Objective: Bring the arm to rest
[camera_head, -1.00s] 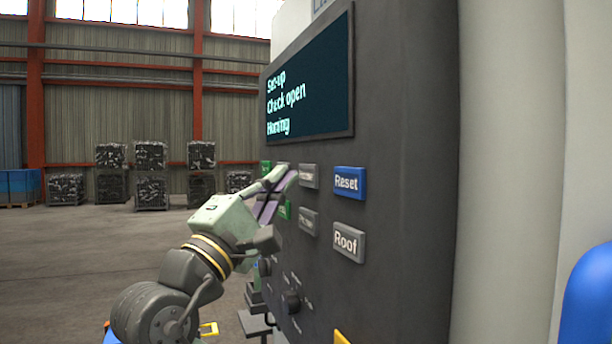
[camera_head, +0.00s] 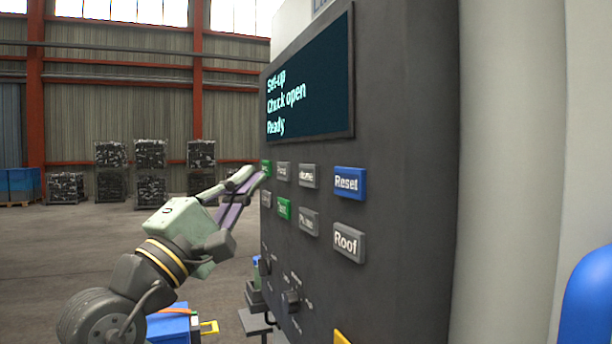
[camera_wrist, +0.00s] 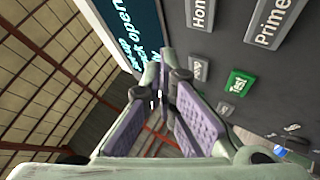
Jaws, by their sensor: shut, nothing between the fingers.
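My gripper (camera_head: 256,177) is in front of the grey control panel (camera_head: 410,180), near the left end of its button rows. It looks shut, with nothing between its purple-padded fingers. In the wrist view my gripper (camera_wrist: 162,70) has its tips close together, left of the button labelled Home (camera_wrist: 200,14) and the green Test button (camera_wrist: 238,83). I cannot tell whether the tips touch the panel. The screen (camera_head: 310,80) reads Set-up, Chuck open, Ready.
A blue box (camera_head: 172,326) stands low behind my arm. Stacked crates (camera_head: 150,155) are far off. Open floor (camera_head: 60,250) lies left.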

